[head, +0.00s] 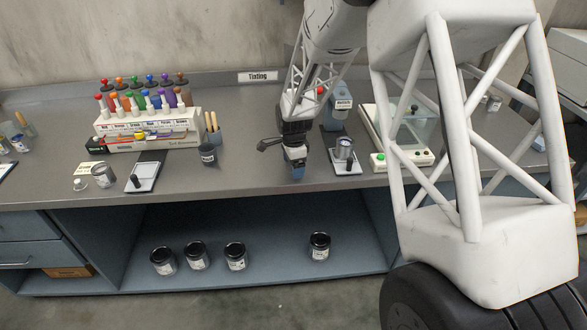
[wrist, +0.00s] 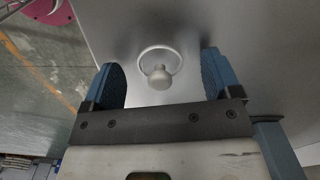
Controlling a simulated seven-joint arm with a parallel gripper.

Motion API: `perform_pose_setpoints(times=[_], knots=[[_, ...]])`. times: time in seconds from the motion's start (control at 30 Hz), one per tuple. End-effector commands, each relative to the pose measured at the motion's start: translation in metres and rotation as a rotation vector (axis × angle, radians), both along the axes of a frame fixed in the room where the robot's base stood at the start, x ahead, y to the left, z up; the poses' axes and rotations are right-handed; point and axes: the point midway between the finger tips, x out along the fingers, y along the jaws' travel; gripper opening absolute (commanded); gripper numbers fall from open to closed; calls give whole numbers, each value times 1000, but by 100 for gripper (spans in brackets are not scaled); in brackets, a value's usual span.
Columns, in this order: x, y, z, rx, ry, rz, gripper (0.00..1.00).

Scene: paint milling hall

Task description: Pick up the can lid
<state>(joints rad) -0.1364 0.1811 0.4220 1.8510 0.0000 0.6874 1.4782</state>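My gripper (head: 297,172) points down over the front part of the grey counter, near its edge. In the wrist view its two blue fingers (wrist: 160,66) are spread wide apart, with a gap on each side of what seems to be the can lid (wrist: 157,79). The lid shows as a pale ring with a rounded grey knob, lying between the fingers and apparently untouched. How far the fingertips are above it is hard to tell. In the head view the gripper hides that spot, so I cannot see the lid there.
Left are a dark cup (head: 208,155) with brushes, a rack of coloured bottles (head: 150,125) and another can (head: 103,175). Several dark-lidded jars (head: 235,257) stand on the shelf below.

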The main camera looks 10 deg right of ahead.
Motion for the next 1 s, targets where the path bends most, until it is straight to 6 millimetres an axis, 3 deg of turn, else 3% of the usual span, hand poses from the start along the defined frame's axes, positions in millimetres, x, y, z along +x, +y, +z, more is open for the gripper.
perform_pose_setpoints(times=[0.03, 0.33, 0.77, 1.0], knots=[[0, 0, 0, 0, 0, 0, 76], [0, 0, 0, 0, 0, 0, 32], [0, 0, 3, 0, 0, 0, 31], [0, 0, 19, 0, -2, 0, 31]])
